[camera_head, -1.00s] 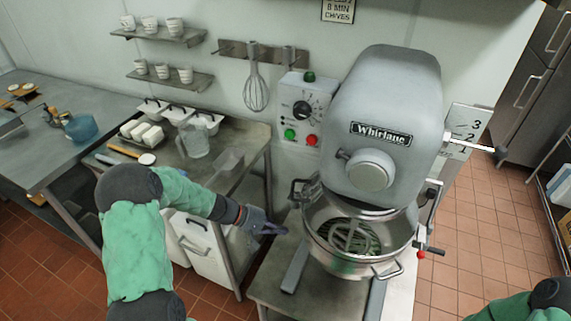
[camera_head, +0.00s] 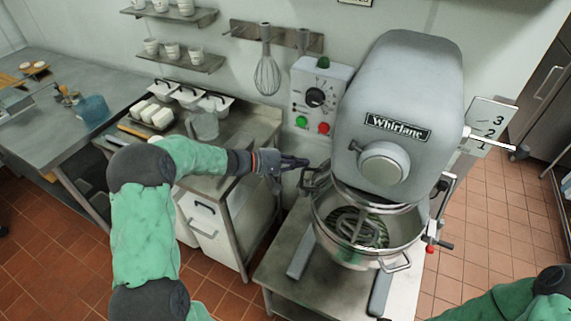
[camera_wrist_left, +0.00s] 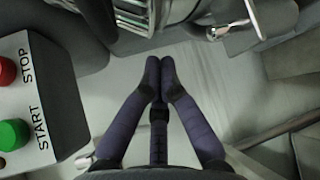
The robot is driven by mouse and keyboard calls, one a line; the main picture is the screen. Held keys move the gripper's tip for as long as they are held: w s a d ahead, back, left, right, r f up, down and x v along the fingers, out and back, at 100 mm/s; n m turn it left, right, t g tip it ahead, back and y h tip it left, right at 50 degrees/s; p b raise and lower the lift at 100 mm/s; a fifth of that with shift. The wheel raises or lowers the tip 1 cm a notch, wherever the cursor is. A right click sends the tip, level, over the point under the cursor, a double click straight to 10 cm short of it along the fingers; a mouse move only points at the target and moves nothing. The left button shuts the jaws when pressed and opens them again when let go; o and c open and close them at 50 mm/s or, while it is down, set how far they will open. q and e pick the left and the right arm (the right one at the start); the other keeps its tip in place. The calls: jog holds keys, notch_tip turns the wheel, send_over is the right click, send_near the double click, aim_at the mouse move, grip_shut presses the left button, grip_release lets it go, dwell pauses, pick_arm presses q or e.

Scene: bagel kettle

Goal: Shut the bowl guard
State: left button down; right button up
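The mixer bowl (camera_head: 385,255) sits under the grey mixer (camera_head: 405,110), with a beater and dark bars showing in its opening. A dark frame (camera_head: 312,180), apparently part of the bowl guard, stands at the bowl's left rim; how far the guard is open is unclear. In the left wrist view, several metal bars (camera_wrist_left: 130,16) show at the top. My left gripper (camera_head: 303,161) is just left of this frame, and I cannot tell whether they touch. Its fingertips meet in the left wrist view (camera_wrist_left: 159,75), with nothing visible between them. My right gripper is out of view.
The control box (camera_head: 318,97) with green and red buttons is on the wall behind my left gripper. The steel mixer table (camera_head: 290,235) has bare space left of the bowl. A side counter (camera_head: 235,125) holds tubs and a jug. Open floor lies to the right.

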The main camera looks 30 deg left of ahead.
pick_arm(q)
jog(key=shift+s+d+r, duration=0.15)
jog(key=shift+s+r, duration=0.1)
jog(key=shift+s, duration=0.25)
jog(key=shift+s+d+r, duration=0.2)
jog(key=shift+s, duration=0.35)
jog(key=shift+s+d+r, duration=0.15)
jog(key=shift+s+r, duration=0.1)
jog(key=shift+s, duration=0.25)
jog(key=shift+s+a, duration=0.1)
